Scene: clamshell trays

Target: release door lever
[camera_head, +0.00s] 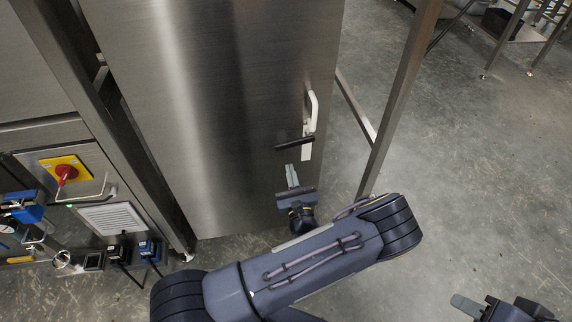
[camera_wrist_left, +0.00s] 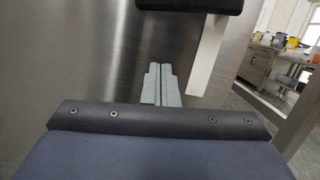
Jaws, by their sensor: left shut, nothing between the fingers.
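The door (camera_head: 215,110) is a large brushed steel panel. Its door lever (camera_head: 295,143) is a dark bar at the right side of the door, under a white handle bracket (camera_head: 311,112). My left gripper (camera_head: 291,168) is shut and empty, just below the lever and apart from it in the head view. In the left wrist view the closed fingers (camera_wrist_left: 160,72) point up towards the dark lever (camera_wrist_left: 190,5) at the top edge, with the pale bracket (camera_wrist_left: 207,58) to their right. My right gripper (camera_head: 468,305) shows only partly at the lower right, away from the door.
A steel frame post (camera_head: 400,100) stands right of the door. A panel with a red and yellow switch (camera_head: 66,173) and blue connectors (camera_head: 22,208) is at the left. Open concrete floor (camera_head: 480,160) lies to the right.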

